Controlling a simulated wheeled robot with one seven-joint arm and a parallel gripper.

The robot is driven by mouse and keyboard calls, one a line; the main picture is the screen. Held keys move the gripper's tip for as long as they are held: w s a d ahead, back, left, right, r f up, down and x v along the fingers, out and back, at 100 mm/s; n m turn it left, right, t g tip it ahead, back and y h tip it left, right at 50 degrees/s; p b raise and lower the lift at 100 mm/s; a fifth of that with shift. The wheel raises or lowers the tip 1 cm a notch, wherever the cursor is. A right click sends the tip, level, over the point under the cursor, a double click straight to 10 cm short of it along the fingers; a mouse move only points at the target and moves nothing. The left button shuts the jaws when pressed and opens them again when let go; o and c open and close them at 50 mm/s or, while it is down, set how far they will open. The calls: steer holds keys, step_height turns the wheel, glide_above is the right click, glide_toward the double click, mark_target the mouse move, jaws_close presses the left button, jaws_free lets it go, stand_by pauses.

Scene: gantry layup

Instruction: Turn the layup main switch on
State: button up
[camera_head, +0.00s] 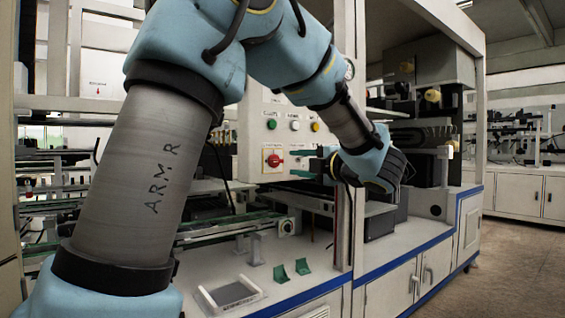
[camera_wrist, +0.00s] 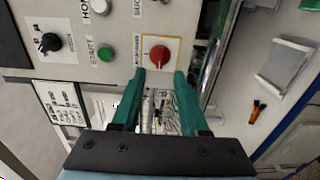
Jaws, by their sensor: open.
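The main switch is a red rotary knob (camera_head: 273,160) on a white plate with a yellow edge, on the front of the control panel. In the wrist view the red knob (camera_wrist: 159,55) sits just beyond my fingertips, in line with the gap between them. A light pointer mark shows on it. My gripper (camera_head: 293,162) has teal fingers, apart and empty, pointing at the panel just right of the knob. In the wrist view my gripper (camera_wrist: 159,74) shows both fingers open; contact with the knob cannot be told.
Green (camera_head: 272,123), white (camera_head: 294,125) and yellow (camera_head: 315,127) buttons sit above the switch. A black selector (camera_wrist: 48,42) and green start button (camera_wrist: 106,54) lie left in the wrist view. A frame post (camera_head: 342,240) stands close to my wrist. A tray (camera_head: 231,294) lies on the bench below.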

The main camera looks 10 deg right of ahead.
mark_target(279, 161)
steer(key=x, duration=0.6)
steer(key=shift+w+a, duration=0.2)
steer(key=shift+w, duration=0.1)
jaws_close()
